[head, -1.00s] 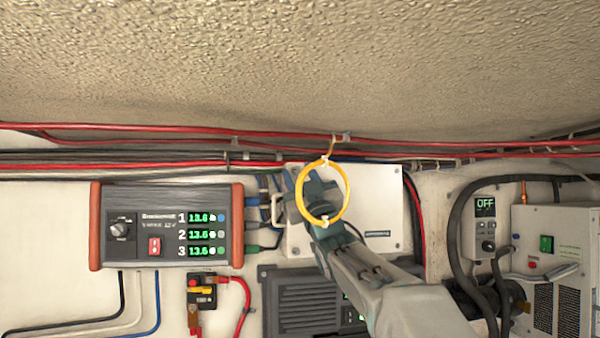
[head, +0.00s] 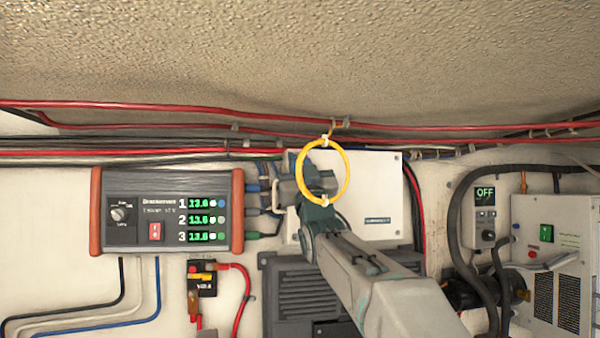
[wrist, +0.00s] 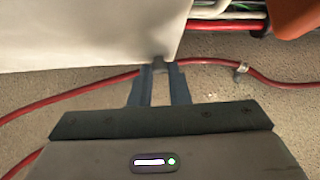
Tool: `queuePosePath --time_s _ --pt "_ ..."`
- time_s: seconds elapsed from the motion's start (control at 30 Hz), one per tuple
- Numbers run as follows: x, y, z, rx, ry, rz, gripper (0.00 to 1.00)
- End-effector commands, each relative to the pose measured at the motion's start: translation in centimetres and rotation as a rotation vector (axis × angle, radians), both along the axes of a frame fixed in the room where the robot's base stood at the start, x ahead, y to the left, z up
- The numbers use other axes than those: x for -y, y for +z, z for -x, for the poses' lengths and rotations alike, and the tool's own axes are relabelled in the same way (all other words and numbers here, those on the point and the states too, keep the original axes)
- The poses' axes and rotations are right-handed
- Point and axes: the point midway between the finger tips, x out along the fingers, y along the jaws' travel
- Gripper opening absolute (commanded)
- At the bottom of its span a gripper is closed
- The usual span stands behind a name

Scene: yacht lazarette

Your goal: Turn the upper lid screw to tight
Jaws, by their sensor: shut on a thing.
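The white box with a flat lid (head: 372,190) is on the wall at centre. My gripper (head: 313,182) is at the lid's left side, partly behind a yellow ring. In the wrist view my gripper (wrist: 160,84) has its two fingers close together, shut on a small grey piece, seemingly the upper lid screw (wrist: 160,63), at the edge of the white lid (wrist: 80,30). In the head view the gripper and ring hide this screw, so its turn position cannot be told. Small dark fasteners show along the lid's right edge.
The yellow ring (head: 346,182) hangs from the red cable run (head: 420,145) in front of my gripper. A charger with orange ends (head: 167,210) is left of the box, with cables between. A grey finned unit (head: 292,295) is below. Black hoses run at the right.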

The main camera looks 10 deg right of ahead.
Motion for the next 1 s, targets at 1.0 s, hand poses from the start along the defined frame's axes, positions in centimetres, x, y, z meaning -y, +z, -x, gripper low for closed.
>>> queuePosePath --time_s 1.0 --pt "-1.4 1.0 -0.1 -0.003 0.001 -0.865 0.0"
